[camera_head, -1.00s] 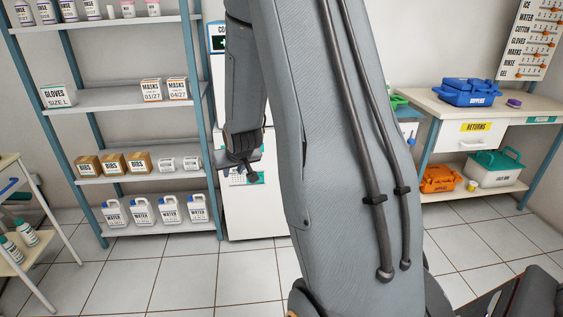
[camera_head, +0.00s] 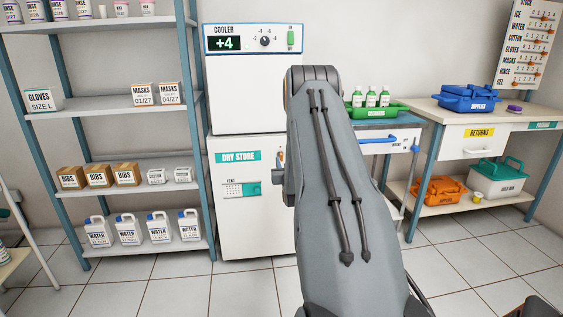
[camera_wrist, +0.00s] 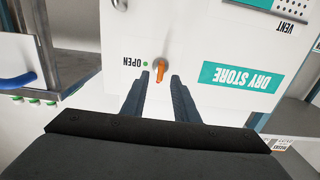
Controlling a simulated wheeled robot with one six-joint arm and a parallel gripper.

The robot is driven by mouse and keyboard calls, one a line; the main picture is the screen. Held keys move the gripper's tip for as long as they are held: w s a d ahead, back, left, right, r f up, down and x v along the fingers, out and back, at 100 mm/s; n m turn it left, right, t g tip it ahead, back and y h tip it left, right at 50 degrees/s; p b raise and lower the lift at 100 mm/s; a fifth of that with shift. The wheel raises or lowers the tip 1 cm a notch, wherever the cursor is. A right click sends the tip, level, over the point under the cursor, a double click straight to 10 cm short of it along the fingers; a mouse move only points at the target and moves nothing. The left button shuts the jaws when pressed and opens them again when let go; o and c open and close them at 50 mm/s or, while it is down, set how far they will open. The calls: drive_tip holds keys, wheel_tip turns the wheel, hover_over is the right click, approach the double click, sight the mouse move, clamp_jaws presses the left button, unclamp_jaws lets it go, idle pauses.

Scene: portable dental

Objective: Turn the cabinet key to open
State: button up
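The white dry store cabinet (camera_head: 235,231) stands below the cooler in the head view, its right side hidden by my arm. In the wrist view, which shows it upside down, the cabinet door (camera_wrist: 183,35) carries an orange key (camera_wrist: 160,70) in a round lock. A green dot and the word OPEN (camera_wrist: 132,62) are printed to the left of the key. My gripper (camera_wrist: 160,77) is open, with its two dark fingers pointing at the door. The key shows in the gap between the fingertips; I cannot tell whether they reach around it.
The cooler (camera_head: 252,92) sits on top of the cabinet. A shelf rack (camera_head: 118,105) stands close on the left. To the right are a cart with a blue handle (camera_head: 377,139) and a green tray (camera_head: 376,112), then a table (camera_head: 465,117). The tiled floor in front is clear.

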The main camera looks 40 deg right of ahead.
sight(282, 158)
drive_tip(key=shift+x, duration=2)
clamp_jaws()
